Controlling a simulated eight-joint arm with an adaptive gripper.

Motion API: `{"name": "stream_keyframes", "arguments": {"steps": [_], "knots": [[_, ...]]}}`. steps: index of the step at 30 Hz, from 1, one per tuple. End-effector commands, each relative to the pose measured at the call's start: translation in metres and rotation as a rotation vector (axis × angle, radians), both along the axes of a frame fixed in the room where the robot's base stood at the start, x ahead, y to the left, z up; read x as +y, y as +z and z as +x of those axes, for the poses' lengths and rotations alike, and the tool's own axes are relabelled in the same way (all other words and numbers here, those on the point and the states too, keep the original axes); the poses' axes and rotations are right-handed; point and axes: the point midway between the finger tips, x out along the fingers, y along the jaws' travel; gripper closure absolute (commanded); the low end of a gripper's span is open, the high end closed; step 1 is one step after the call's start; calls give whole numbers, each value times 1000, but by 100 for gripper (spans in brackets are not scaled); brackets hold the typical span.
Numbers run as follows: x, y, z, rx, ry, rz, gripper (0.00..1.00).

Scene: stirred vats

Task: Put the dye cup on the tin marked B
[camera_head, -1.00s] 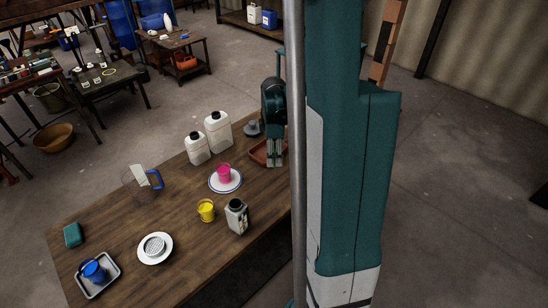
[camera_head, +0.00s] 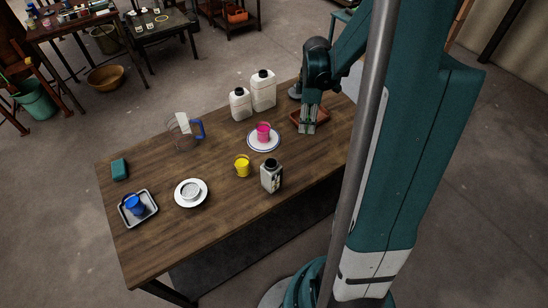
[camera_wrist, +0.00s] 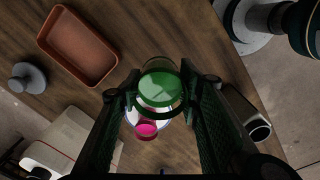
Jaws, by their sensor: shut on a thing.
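My gripper (camera_wrist: 162,100) is shut on a clear cup with green contents (camera_wrist: 160,88), seen between the fingers in the wrist view. In the head view my gripper (camera_head: 308,128) hangs by the reddish tray, and the cup cannot be made out there. A pink cup (camera_head: 264,131) stands on a blue-rimmed white plate (camera_head: 264,148); it shows below the green cup in the wrist view (camera_wrist: 147,129). A yellow cup (camera_head: 242,167) stands on bare wood. A blue cup (camera_head: 134,204) stands in a grey tray (camera_head: 150,214). I cannot read a letter B on anything.
A reddish tray (camera_wrist: 80,42) lies at the table's far right. Two white jugs (camera_head: 263,90) stand at the back. A dark-capped container (camera_head: 271,177), a white plate with a white dish (camera_head: 190,192), a blue-handled clear jug (camera_head: 186,132) and a teal block (camera_head: 119,169) are on the table.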

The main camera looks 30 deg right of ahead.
Motion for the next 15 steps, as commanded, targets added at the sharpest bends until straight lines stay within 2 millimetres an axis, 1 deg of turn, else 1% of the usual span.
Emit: {"name": "stream_keyframes", "arguments": {"steps": [1, 3, 8, 15], "knots": [[12, 11, -1, 0, 2, 0, 80], [28, 21, -4, 0, -3, 0, 80], [67, 44, -12, 0, -15, 0, 80], [121, 76, -29, 0, -34, 0, 80]]}}
